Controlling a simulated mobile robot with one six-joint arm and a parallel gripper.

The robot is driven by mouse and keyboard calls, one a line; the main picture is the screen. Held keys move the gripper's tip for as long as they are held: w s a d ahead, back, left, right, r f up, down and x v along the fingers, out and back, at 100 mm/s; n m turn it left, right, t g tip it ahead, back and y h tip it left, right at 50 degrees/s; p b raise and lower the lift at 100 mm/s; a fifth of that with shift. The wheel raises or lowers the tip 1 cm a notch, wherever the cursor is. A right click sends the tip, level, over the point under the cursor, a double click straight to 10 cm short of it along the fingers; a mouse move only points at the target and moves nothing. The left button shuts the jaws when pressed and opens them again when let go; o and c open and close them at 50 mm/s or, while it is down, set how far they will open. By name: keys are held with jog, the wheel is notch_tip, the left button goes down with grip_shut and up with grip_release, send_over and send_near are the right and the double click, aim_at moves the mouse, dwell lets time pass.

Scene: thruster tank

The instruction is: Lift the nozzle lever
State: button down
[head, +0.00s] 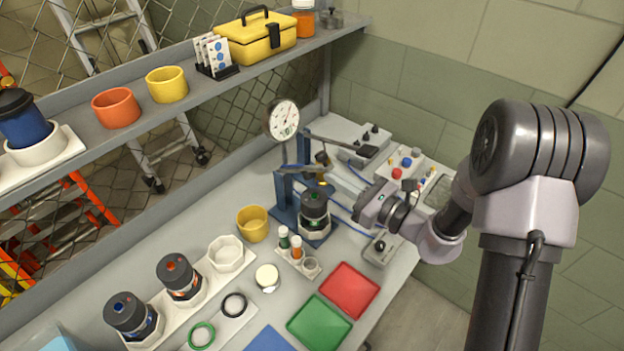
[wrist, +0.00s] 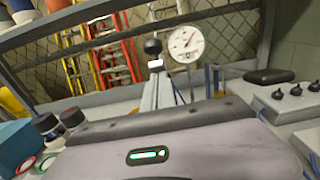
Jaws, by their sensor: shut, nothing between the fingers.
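A blue stand (head: 285,195) with a round dial gauge (head: 281,120) stands at the back of the bench. A grey lever bar (head: 335,141) with a dark grip runs right from near the gauge. The dark grip (wrist: 270,76) shows at the right in the wrist view. A black ball knob (wrist: 153,47) stands upright left of the dial; I cannot tell which part is the nozzle lever. My gripper (head: 364,207) is shut and empty, in front of and below the bar, apart from the grip.
A dark canister (head: 314,207) sits at the stand, left of my gripper. Control boxes (head: 404,162) with knobs and buttons lie behind and right. A red tray (head: 349,290) and a green tray (head: 319,325) lie in front. A loaded shelf (head: 215,70) runs above the bench.

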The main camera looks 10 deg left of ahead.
aim_at(325, 155)
jog(key=a+r+p, duration=0.1)
jog(key=w+a+r+p, duration=0.1)
jog(key=r, duration=0.1)
jog(key=w+a+r+p, duration=0.1)
jog(key=r, duration=0.1)
jog(key=shift+w+a+r+p, duration=0.15)
jog(key=shift+a+r+p, duration=0.05)
jog(key=shift+a+p, duration=0.15)
jog(key=shift+w+a+r+p, duration=0.45)
jog(key=shift+a+r+p, duration=0.05)
jog(key=shift+a, duration=0.15)
jog(key=shift+w+a+r+p, duration=0.4)
jog(key=shift+a+r+p, duration=0.1)
jog(key=shift+a, duration=0.1)
jog(key=shift+r+p+x, duration=0.8)
jog(key=shift+r+x, duration=0.1)
jog(key=shift+x, duration=3.05)
jog(key=b+v, duration=0.2)
jog(key=v, duration=0.5)
jog(key=shift+s+d, duration=0.1)
jog(key=shift+d, duration=0.05)
